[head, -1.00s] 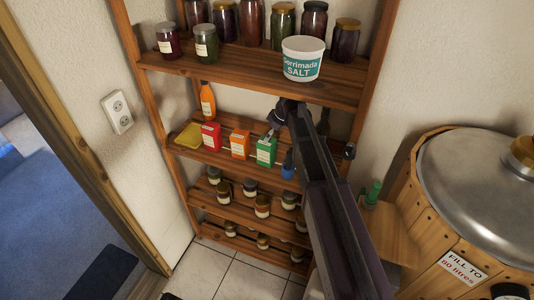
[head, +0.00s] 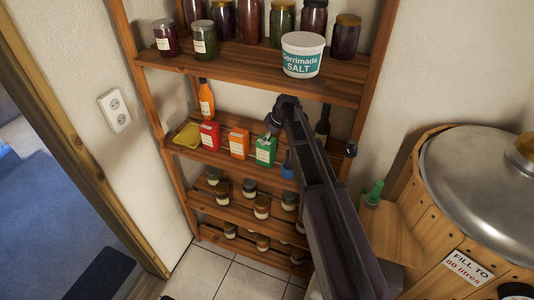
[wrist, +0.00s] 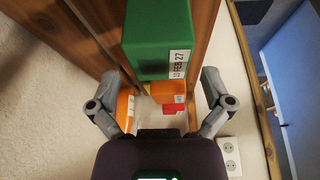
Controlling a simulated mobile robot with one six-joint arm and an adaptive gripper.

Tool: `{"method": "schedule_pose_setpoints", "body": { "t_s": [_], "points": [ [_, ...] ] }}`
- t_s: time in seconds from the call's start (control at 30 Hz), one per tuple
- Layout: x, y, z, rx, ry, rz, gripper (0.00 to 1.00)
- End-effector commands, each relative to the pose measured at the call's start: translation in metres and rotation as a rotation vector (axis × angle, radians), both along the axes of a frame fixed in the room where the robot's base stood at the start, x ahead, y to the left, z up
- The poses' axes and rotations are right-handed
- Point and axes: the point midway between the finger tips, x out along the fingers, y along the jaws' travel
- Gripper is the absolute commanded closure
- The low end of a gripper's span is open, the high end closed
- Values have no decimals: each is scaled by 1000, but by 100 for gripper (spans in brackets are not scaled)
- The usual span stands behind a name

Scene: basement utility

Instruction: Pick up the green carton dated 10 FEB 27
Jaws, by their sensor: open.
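The green carton (head: 265,151) stands on the middle shelf, at the right end of a row of cartons. In the wrist view the green carton (wrist: 158,42) is large and close, with a white label reading "FEB 27"; the rest of the date is not clear. My gripper (wrist: 160,80) is open, with one finger on each side of the carton's near end in the picture. Whether the fingers touch it I cannot tell. In the head view my gripper (head: 271,122) is at the carton's top, partly hidden by my arm.
An orange carton (head: 239,143) and a red carton (head: 210,135) stand left of the green one. A blue object (head: 287,171) is close on the right, and a dark bottle (head: 323,122) stands behind my arm.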

Motion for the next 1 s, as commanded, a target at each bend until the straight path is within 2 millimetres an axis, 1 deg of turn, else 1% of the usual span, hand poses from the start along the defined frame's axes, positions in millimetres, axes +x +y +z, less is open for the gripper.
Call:
{"method": "schedule_pose_setpoints", "body": {
  "t_s": [0.03, 0.1, 0.5, 0.67, 1.0],
  "points": [
    [0, 1, -7, 0, 0, 0, 0],
    [1, 3, -12, 0, 0, 0, 0],
    [4, 12, -39, 0, -1, 2, 0],
    [5, 14, -42, 0, -1, 2, 0],
    [5, 15, -42, 1, -1, 2, 0]
  ]
}}
